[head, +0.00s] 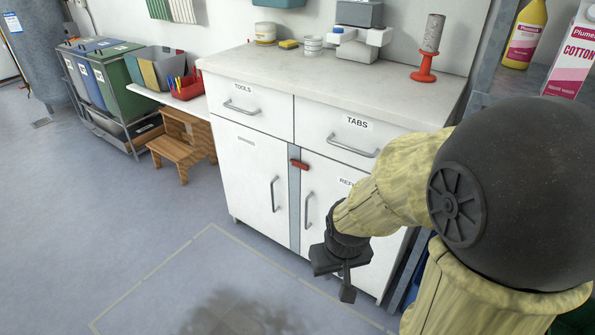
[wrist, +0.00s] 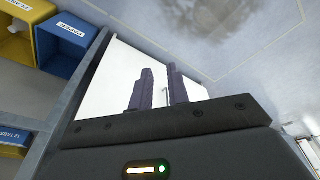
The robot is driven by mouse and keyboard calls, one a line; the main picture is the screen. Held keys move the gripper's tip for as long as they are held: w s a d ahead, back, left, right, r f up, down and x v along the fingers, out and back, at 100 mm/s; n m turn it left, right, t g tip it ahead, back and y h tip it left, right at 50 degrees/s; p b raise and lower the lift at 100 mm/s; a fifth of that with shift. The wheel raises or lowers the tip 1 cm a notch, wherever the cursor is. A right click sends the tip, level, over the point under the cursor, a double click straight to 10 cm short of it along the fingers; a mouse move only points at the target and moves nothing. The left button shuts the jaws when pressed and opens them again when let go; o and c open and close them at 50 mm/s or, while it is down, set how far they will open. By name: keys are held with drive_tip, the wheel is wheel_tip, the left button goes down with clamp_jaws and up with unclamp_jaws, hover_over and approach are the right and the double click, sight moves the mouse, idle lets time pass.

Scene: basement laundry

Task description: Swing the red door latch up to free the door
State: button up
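The red latch (head: 299,164) is a small bar on the grey strip between the two lower cabinet doors, just below the drawers. It lies nearly level, with its right end slightly lower, and reaches the edge of the right door (head: 335,225). My gripper (head: 346,280) is in front of the right door, lower than the latch and to its right, apart from it. In the wrist view, my gripper's two dark fingers (wrist: 162,92) stand apart with nothing between them. A door handle and white door panel (wrist: 125,75) show behind them. The latch is not visible in the wrist view.
The left door (head: 250,190) and right door have upright metal handles. Drawers labelled TOOLS (head: 245,103) and TABS (head: 350,137) are above. The countertop (head: 300,75) holds a red spindle (head: 424,68) and containers. A wooden step stool (head: 180,145) stands left. Floor before the cabinet is clear.

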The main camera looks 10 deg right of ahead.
drive_tip(key=w+f+n+h, duration=0.1)
drive_tip(key=w+n, duration=0.1)
drive_tip(key=w, duration=0.1)
drive_tip(key=w+d+f+n+h, duration=0.1)
drive_tip(key=w+n, duration=0.2)
drive_tip(key=w+f+n+g+h, duration=0.1)
drive_tip(key=w+n, duration=0.1)
drive_tip(key=w, duration=0.2)
drive_tip(key=shift+w+d+f+n+p, duration=0.1)
drive_tip(key=shift+d+n+p, duration=0.15)
drive_tip(key=shift+n+p, duration=0.15)
clamp_jaws()
drive_tip(key=w+a+f+n+t+h, duration=0.1)
drive_tip(key=w+a+n+t+h, duration=0.1)
drive_tip(key=w+n, duration=0.4)
drive_tip(key=w+a+f+n+t+h+p, duration=0.1)
drive_tip(key=w+a+f+n+t+h, duration=0.1)
drive_tip(key=w+n, duration=0.4)
drive_tip(key=w+a+f+n+t+h, duration=0.2)
drive_tip(key=w+a+n+t, duration=0.2)
drive_tip(key=w, duration=0.9)
drive_tip(key=n, duration=0.2)
drive_tip(key=shift+a+n+t+h+p, duration=0.3)
drive_tip(key=shift+a+h, duration=0.05)
drive_tip(key=shift+h, duration=0.05)
drive_tip(key=shift+d+f, duration=0.1)
